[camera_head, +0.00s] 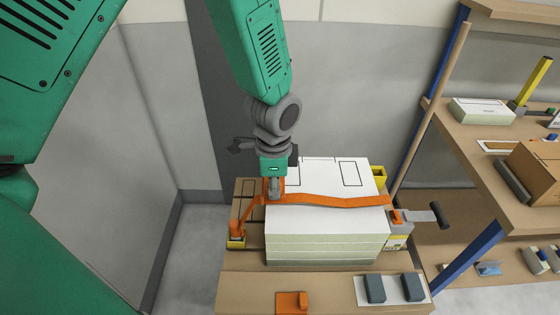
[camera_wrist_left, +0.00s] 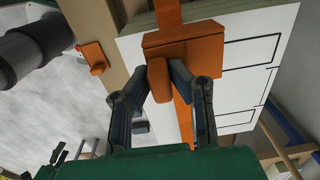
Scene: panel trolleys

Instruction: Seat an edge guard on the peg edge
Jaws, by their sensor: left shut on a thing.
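A stack of white panels (camera_head: 325,225) stands on the wooden trolley (camera_head: 240,285). An orange strap (camera_head: 335,201) runs across its top, from a yellow anchor (camera_head: 236,243) at the left to a ratchet (camera_head: 399,217) at the right. My left gripper (camera_head: 274,192) is at the stack's left edge. In the left wrist view, its fingers (camera_wrist_left: 160,80) are shut on the tab of an orange edge guard (camera_wrist_left: 195,52), which lies at the panel edge in line with the strap. I cannot tell if it touches the panels. A second orange guard (camera_head: 291,302) lies on the trolley's front ledge. My right gripper is out of view.
Two dark grey blocks (camera_head: 375,288) lie on a white sheet on the front ledge. The ratchet's dark handle (camera_head: 439,215) sticks out right. A yellow bracket (camera_head: 379,176) is at the back right corner. Wooden shelving (camera_head: 485,150) with boxes stands at the right; a wall is behind.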

